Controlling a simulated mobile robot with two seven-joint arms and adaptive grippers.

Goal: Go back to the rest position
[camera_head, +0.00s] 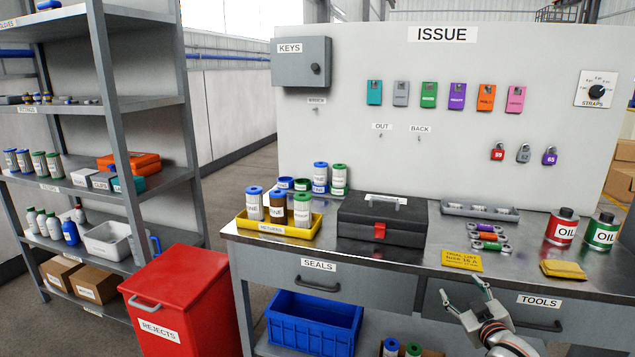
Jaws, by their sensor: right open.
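My right gripper (467,304) is at the lower right, in front of the workbench (345,256) and its TOOLS drawer (545,312). Its fingers are spread apart and nothing is between them. My left gripper is not in the view. On the bench, a yellow RETURNS tray (275,234) holds several tubes, with more tubes standing behind it. A black box (383,222) with a red latch sits beside the tray.
A red REJECTS bin (175,300) stands left of the bench, near a loaded shelf rack (110,100). A blue crate (313,322) sits below.

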